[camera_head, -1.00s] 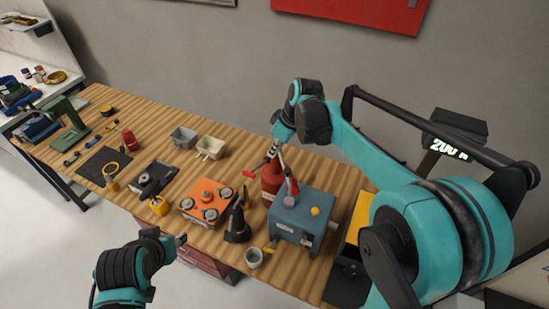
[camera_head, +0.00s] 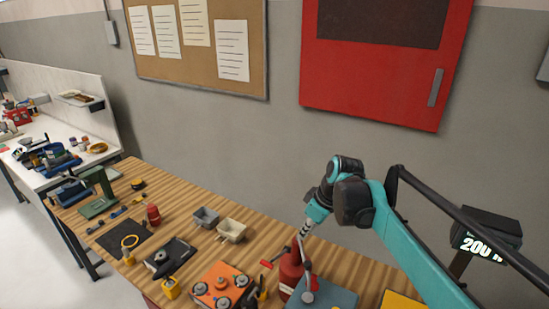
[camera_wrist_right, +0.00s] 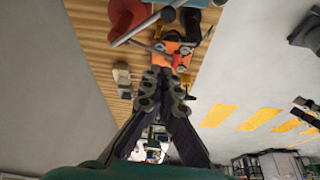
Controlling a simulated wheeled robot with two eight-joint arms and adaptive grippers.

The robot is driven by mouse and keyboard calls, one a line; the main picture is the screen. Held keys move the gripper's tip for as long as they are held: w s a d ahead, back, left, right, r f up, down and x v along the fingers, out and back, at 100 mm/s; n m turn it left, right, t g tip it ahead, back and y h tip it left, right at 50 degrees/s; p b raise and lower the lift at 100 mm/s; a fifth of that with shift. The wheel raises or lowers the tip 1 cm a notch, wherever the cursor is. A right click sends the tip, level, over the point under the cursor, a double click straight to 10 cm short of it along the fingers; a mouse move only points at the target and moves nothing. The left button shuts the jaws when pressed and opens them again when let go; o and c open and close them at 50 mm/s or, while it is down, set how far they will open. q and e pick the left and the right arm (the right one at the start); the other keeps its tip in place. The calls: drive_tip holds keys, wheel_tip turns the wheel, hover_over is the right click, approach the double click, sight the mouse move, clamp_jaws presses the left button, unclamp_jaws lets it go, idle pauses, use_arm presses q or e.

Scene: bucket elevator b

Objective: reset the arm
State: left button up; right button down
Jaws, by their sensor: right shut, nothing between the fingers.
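My right arm, teal with dark joints, comes in from the right in the head view and reaches over the workbench. Its right gripper (camera_head: 302,238) points down beside the top of a red bottle-like object (camera_head: 291,272); I cannot tell if they touch. In the right wrist view the fingers (camera_wrist_right: 166,85) meet at the tips, shut and empty, with the bench beyond them. My left gripper is out of view.
A red wall cabinet (camera_head: 385,60) and a corkboard (camera_head: 200,40) hang behind. Free air lies above the bench.

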drive_tip(key=s+d+f+m+t+h, duration=0.15)
drive_tip(key=s+f+m, duration=0.3)
drive_tip(key=s, duration=0.65)
drive_tip(key=s+d+f+m+t+h, duration=0.1)
drive_tip(key=s+d+f+m+t, duration=0.3)
drive_tip(key=s, duration=0.7)
wheel_tip(320, 180, down, 24)
drive_tip(key=a+g+b, duration=0.1)
drive_tip(key=b, duration=2.4)
drive_tip(key=shift+w+a+m, duration=0.25)
drive_tip(key=shift+a+m, duration=0.1)
